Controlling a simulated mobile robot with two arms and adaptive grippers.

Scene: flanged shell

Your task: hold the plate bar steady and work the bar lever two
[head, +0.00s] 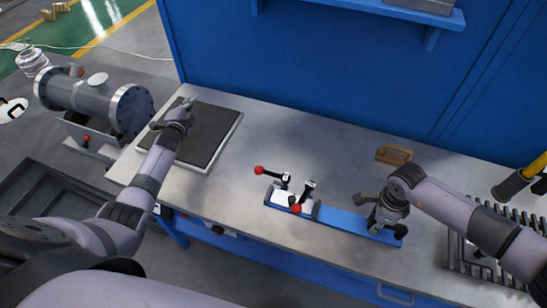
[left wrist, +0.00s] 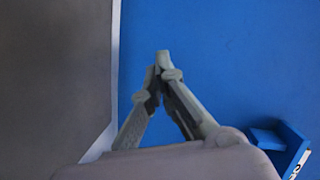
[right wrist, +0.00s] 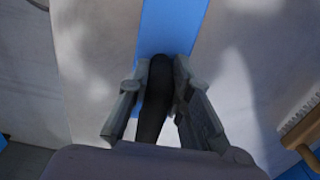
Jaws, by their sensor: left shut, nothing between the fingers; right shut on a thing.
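The blue plate bar (head: 345,220) lies along the front of the workbench. Its left end carries a pale block (head: 291,203) with two levers. One lever ends in a red knob (head: 258,170) pointing left; the other red knob (head: 295,209) is at the block's front. I cannot tell which is lever two. My right gripper (head: 377,218) is shut on a black grip at the bar's right part; the black grip (right wrist: 156,105) stands between its fingers in the right wrist view. My left gripper (head: 190,102) is shut and empty above the dark mat, well away from the levers; its closed fingertips (left wrist: 162,60) show in the left wrist view.
The dark mat (head: 205,130) lies on the workbench's left. A wooden-handled brush (head: 394,155) lies behind my right gripper. A slotted rack (head: 475,250) is at the right. A grey flanged cylinder (head: 100,100) stands left of the bench. The bench behind the bar is mostly clear.

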